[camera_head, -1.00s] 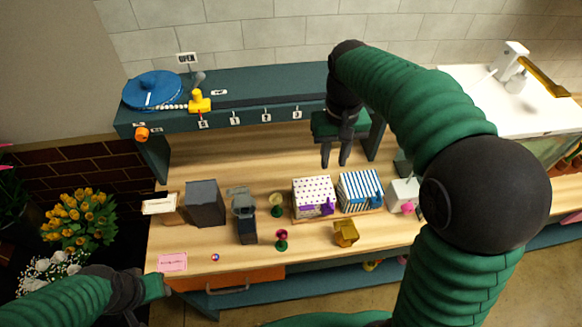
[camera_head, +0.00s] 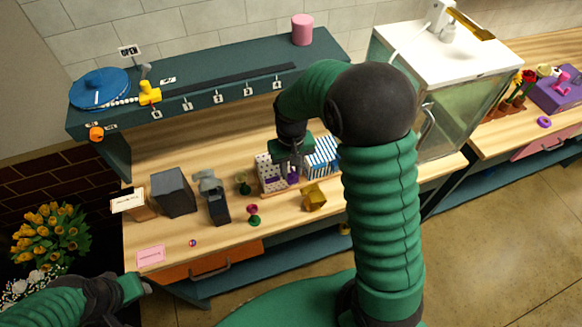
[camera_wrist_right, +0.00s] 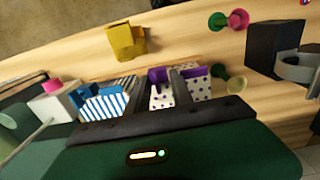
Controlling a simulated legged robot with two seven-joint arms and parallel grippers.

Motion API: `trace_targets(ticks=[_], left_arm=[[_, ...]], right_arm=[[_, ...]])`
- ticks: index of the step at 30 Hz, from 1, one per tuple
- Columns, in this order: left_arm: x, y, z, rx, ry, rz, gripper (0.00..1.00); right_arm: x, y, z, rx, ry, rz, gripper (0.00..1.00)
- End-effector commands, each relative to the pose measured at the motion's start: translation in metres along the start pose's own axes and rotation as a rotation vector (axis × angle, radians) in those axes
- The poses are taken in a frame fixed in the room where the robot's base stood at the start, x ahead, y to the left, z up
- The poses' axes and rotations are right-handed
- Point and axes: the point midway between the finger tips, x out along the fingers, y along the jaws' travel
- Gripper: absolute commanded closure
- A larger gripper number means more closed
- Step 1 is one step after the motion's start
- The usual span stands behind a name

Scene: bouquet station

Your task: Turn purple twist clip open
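The white dotted box (camera_head: 269,176) stands on the wooden bench beside the blue-striped box (camera_head: 320,157). The purple twist clip (camera_head: 293,180) is on its front. In the right wrist view the clip's purple (camera_wrist_right: 195,72) shows on both sides of one dark finger. My right gripper (camera_head: 290,173) points down at the dotted box, its fingers apart and overlapping the clip. Whether they touch it I cannot tell. My left gripper (camera_head: 146,287) is low at the left, away from the boxes; its fingers are too small to read.
The teal shelf (camera_head: 215,88) rises behind.

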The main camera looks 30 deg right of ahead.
Motion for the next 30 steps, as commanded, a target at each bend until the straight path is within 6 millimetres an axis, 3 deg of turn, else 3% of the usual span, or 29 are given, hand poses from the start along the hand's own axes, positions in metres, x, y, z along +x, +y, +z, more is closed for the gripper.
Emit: trace_targets(ticks=[5, 12, 30], left_arm=[[0.0002, 0.0001, 0.0000, 0.000, 0.000, 0.000, 0.64], [0.0002, 0.0002, 0.0000, 0.001, 0.000, 0.000, 0.64], [-0.0040, 0.0001, -0.0010, 0.000, 0.000, 0.000, 0.64]], right_arm=[[0.0010, 0.0006, -0.0016, 0.001, -0.001, 0.000, 0.73], [0.0001, 0.0001, -0.0005, 0.000, 0.000, 0.000, 1.00], [-0.0011, -0.0003, -0.0006, 0.057, -0.002, 0.000, 1.00]])
